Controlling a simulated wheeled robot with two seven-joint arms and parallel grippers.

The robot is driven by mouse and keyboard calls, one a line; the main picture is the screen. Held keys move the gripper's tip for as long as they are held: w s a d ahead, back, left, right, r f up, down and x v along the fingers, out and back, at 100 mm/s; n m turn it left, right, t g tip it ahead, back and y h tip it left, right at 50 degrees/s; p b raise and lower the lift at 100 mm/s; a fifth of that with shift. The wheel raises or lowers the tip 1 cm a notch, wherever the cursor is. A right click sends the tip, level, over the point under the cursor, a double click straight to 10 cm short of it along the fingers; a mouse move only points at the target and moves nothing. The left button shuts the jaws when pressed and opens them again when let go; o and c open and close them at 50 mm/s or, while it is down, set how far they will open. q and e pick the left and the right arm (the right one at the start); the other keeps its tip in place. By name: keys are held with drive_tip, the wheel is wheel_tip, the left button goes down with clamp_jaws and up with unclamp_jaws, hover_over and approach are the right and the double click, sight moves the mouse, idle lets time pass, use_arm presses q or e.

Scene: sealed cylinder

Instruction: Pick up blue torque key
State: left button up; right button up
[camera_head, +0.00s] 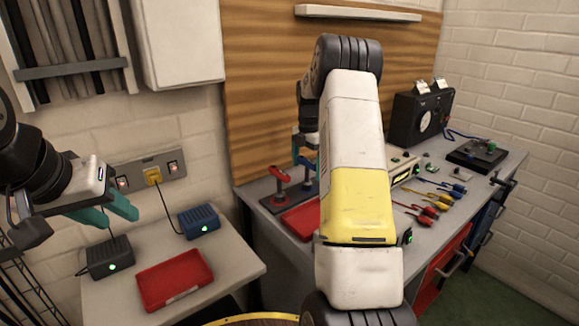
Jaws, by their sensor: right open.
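A blue torque key (307,164) stands upright in a dark stand (276,203) on the workbench, beside a red torque key (281,176). My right gripper (306,157) is open just above and around the blue key's handle. The picture is too small to tell whether the fingers touch it. My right arm hides part of the stand and the bench. My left gripper (111,213) is open and empty above the side table at the left.
The side table (236,263) holds a red tray (174,279), a black box (111,259) and a blue box (199,221). Another red tray (299,221) lies by the stand. Several screwdrivers (428,212) and a black tester (420,115) are further right.

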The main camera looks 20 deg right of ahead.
drive_tip(key=shift+f, duration=0.85)
drive_tip(key=shift+c, duration=0.4)
drive_tip(key=shift+r, duration=0.1)
drive_tip(key=c, duration=1.2)
